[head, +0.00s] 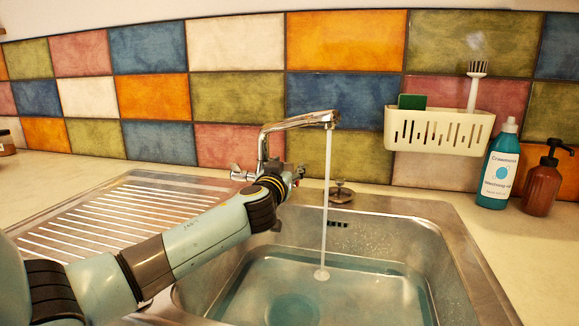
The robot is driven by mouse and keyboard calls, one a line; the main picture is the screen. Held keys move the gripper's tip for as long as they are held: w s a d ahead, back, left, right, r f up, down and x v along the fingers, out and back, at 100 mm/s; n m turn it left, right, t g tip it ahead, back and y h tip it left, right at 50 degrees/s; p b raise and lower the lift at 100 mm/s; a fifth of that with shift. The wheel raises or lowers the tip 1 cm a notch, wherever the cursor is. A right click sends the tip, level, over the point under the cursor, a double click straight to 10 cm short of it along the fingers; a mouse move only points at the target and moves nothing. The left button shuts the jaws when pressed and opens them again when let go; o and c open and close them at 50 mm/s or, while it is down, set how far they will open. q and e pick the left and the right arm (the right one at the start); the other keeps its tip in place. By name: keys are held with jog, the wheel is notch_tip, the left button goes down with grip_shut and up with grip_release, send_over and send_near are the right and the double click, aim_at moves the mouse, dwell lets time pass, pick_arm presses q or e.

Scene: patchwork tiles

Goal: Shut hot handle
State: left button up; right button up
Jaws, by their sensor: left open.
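The chrome tap (300,121) stands behind the sink with its spout reaching right. A stream of water (327,200) runs from the spout into the basin. One cross-shaped chrome handle (240,173) shows on the left side of the tap base. At the right side, a handle with a bit of red (299,171) shows just behind my left gripper (290,186). My left gripper is open in front of the tap base, close to that right handle. Its fingers are small and partly hidden by the wrist, so I cannot tell whether they touch the handle. My right gripper is out of view.
The steel basin (412,232) holds water. A ribbed drainboard (120,212) lies left. A plug knob (341,192) stands right of the tap. A white caddy (438,131) hangs on the wall. A teal bottle (497,168) and brown dispenser (543,183) stand far right.

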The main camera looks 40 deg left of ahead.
pick_arm(q)
jog(key=shift+w+a, duration=0.35)
jog(key=shift+w, duration=0.3)
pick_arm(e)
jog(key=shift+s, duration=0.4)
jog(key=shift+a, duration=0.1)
pick_arm(q)
jog(key=c, duration=0.4)
grip_shut()
jog(key=g+p, duration=0.1)
jog(key=p, duration=0.4)
jog(key=w+g+h+p, duration=0.1)
jog(key=p, duration=0.4)
jog(key=shift+a+r+g+h, duration=0.3)
jog(key=shift+r+g, duration=0.05)
jog(key=shift+g, duration=0.05)
jog(key=shift+f+p, duration=0.2)
jog(key=shift+p, duration=0.15)
jog(key=shift+f, duration=0.15)
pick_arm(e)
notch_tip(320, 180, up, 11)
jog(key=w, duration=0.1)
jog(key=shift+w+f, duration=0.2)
